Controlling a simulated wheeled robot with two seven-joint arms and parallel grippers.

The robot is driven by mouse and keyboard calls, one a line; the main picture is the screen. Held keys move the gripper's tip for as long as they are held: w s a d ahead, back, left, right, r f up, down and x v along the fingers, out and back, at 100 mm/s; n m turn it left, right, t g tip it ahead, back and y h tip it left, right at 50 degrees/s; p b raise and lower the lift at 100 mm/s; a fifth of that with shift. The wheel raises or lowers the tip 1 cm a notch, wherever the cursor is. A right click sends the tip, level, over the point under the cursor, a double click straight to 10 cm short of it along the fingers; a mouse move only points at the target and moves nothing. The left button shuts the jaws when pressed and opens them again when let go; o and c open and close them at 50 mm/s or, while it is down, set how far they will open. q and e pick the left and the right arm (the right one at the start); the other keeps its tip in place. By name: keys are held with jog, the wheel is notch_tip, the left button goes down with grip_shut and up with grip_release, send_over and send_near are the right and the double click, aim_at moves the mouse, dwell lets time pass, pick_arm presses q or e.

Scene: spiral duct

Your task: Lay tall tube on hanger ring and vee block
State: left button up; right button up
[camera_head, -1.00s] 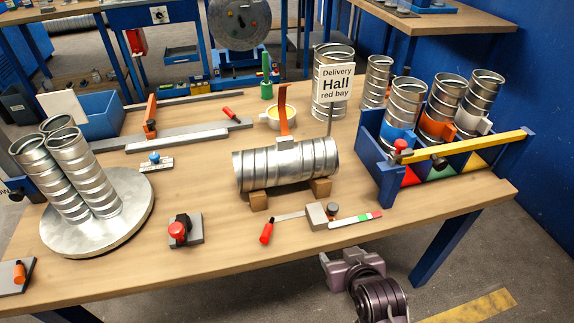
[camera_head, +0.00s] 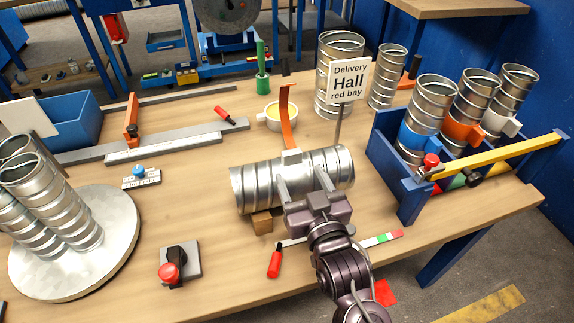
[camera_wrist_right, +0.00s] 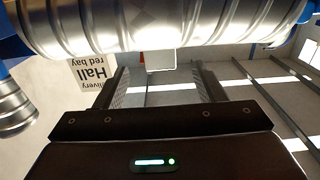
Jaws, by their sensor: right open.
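A ribbed silver tube (camera_head: 250,188) lies across the middle of the table on wooden blocks (camera_head: 262,223). An orange hooked strip (camera_head: 287,112) rises from a grey clip on its top. My right gripper (camera_head: 304,182) is open, its two fingers spread along the tube and overlapping it in the head view. In the right wrist view the tube (camera_wrist_right: 160,25) crosses the top, just beyond the empty fingers (camera_wrist_right: 160,75); contact is unclear. Taller upright tubes (camera_head: 338,50) stand at the back. I cannot tell which tube is the tall one, nor pick out the hanger ring or vee block surely.
A "Delivery Hall red bay" sign (camera_head: 348,82) stands behind the tube. A blue rack (camera_head: 410,190) with several upright tubes and a yellow bar (camera_head: 500,155) is at right. At left, a round plate (camera_head: 115,235) carries tubes. A red-knobbed switch (camera_head: 180,265) sits near the front.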

aim_at(293, 160)
jog(key=x, duration=0.6)
jog(key=shift+w+a+r, duration=0.1)
jog(key=shift+w, duration=0.25)
jog(key=shift+c, duration=0.4)
grip_shut()
jog(key=shift+r, duration=0.1)
